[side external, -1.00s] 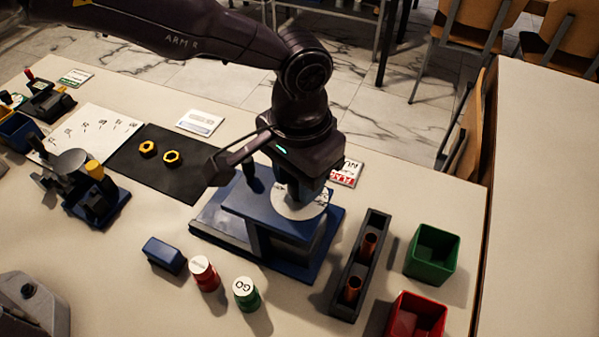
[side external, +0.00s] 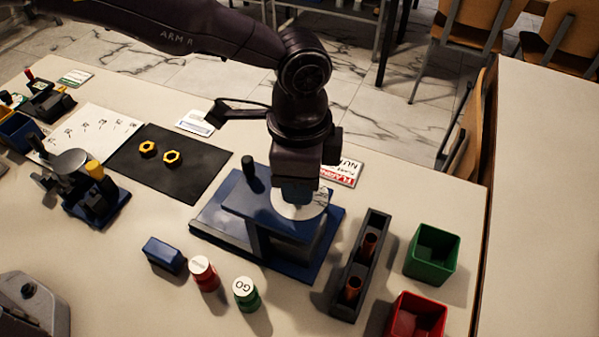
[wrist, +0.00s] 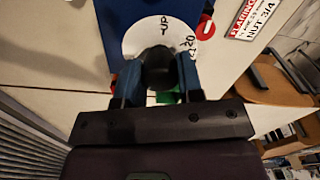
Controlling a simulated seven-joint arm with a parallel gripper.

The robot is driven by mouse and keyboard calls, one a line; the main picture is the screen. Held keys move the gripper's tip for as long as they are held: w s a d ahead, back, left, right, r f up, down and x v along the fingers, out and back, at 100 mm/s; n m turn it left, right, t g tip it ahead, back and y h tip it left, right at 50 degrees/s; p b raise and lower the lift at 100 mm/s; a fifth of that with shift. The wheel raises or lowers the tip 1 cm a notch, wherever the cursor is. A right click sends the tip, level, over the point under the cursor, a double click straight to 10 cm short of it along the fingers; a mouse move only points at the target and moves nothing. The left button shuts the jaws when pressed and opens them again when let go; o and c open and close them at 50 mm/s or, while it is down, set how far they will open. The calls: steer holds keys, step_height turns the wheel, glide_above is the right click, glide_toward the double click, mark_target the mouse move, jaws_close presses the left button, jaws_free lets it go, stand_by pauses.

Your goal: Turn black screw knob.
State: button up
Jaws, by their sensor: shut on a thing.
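The black screw knob (wrist: 158,68) shows in the wrist view between my two fingers, at the middle of a white dial (wrist: 142,35) with dark markings. My gripper (wrist: 157,80) is shut on the knob. In the side external view my gripper (side external: 298,190) points down over the white dial (side external: 312,206), and the knob is hidden behind it. The dial sits on the right part of a blue rig (side external: 235,194). A black upright post (side external: 250,172) stands on the rig, left of my gripper.
A black rack (side external: 358,268) with copper-coloured cylinders stands right of the rig, with green (side external: 432,254) and red (side external: 415,316) bins beyond. Red (side external: 204,274) and green (side external: 246,294) gauges and a blue block (side external: 164,255) stand in front. Yellow nuts (side external: 171,158) lie on a black mat (side external: 195,178).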

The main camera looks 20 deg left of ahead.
steer(key=shift+r+m, duration=0.1)
steer(key=shift+m, duration=1)
steer(key=shift+d, duration=0.1)
steer(key=o, duration=0.9)
step_height(320, 180, up, 13)
steer(key=shift+f, duration=0.1)
